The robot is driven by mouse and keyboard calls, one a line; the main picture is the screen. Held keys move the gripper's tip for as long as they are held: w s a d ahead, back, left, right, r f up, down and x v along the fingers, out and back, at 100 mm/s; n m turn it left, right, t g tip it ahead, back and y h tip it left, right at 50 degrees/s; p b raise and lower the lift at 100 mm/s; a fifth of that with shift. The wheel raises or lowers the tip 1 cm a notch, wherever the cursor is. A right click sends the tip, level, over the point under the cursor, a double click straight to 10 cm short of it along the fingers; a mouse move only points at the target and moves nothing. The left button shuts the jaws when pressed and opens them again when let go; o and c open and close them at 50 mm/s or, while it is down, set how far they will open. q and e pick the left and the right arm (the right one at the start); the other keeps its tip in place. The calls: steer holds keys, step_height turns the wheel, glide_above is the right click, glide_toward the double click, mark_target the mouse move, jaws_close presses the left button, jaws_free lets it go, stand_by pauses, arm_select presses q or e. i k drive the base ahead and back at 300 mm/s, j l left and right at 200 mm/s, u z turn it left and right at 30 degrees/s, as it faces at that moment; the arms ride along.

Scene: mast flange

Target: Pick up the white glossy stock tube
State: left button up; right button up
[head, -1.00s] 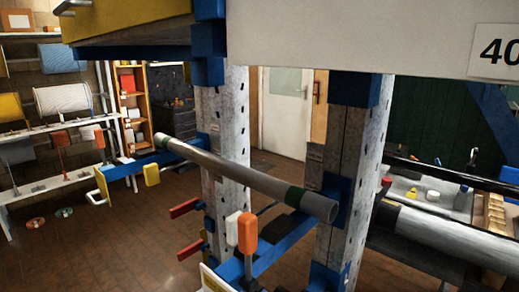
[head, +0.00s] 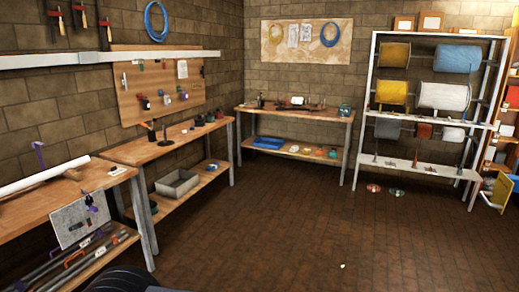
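A long white tube (head: 45,175) lies on the wooden bench at the left edge of the head view. Its near end is cut off by the picture edge. It looks smooth and bright, and I take it for the white glossy stock tube. A small brown block and a purple clamp-like item are close to it. Neither of my grippers is in view.
The left bench (head: 97,177) has a lower shelf holding grey tubes (head: 60,262). A second bench (head: 160,146) adjoins it, with a grey bin (head: 177,184) below. A back bench (head: 290,115) and a spool rack (head: 425,185) stand farther off.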

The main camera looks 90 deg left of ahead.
mark_target(5, 190)
steer(key=u, duration=2.3)
steer(key=j+u, duration=0.15)
steer(key=u, duration=0.3)
steer(key=i+u, duration=0.15)
steer(key=u, duration=0.3)
steer(key=i+j+u, duration=0.1)
steer(key=u, duration=0.35)
steer(key=i+u, duration=0.1)
steer(key=u, duration=0.35)
steer(key=i+u, duration=0.1)
steer(key=u, duration=0.35)
steer(key=i+l, duration=0.2)
steer(key=i, duration=0.35)
steer(key=i+l, duration=0.2)
steer(key=i, duration=0.3)
steer(key=z, duration=5.75)
steer(key=u, duration=2.15)
